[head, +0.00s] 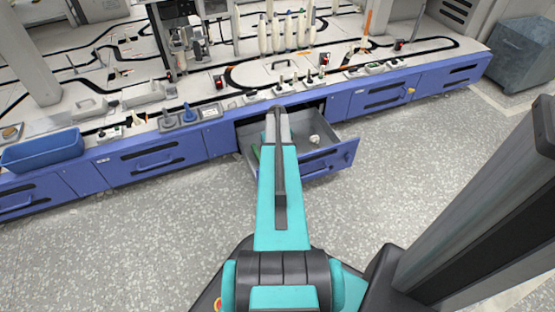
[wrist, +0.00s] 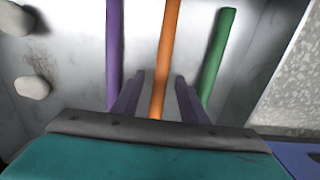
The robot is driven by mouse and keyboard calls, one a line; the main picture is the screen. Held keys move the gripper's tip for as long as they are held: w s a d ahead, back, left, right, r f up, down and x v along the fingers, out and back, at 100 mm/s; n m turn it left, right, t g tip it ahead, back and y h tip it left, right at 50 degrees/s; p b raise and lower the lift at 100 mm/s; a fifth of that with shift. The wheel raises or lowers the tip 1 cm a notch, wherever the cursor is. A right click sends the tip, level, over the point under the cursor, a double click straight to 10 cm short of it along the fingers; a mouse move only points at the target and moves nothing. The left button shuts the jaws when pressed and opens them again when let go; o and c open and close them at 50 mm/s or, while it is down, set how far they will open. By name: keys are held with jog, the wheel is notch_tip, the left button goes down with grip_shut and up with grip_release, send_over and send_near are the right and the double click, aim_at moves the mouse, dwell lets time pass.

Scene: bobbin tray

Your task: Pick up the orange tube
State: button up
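The orange tube (wrist: 167,45) runs up the middle of the wrist view, inside the open drawer (head: 325,155). My gripper (wrist: 160,79) is open, with one dark finger on each side of the orange tube. Narrow gaps show between the tube and both fingertips, so the fingers do not look closed on it. The tube's near end is hidden behind the gripper body. In the head view my arm reaches over the drawer and hides the orange tube and the fingers.
A purple tube (wrist: 114,45) lies close left of the left finger. A green tube (wrist: 217,55) lies right of the right finger. Pale lumps (wrist: 32,87) sit at the drawer's left in the wrist view. The cluttered worktop (head: 225,90) stands behind the drawer.

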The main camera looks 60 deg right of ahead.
grip_shut()
notch_tip(320, 180, up, 10)
jog(key=p, duration=0.4)
dwell(0.5)
dwell(0.4)
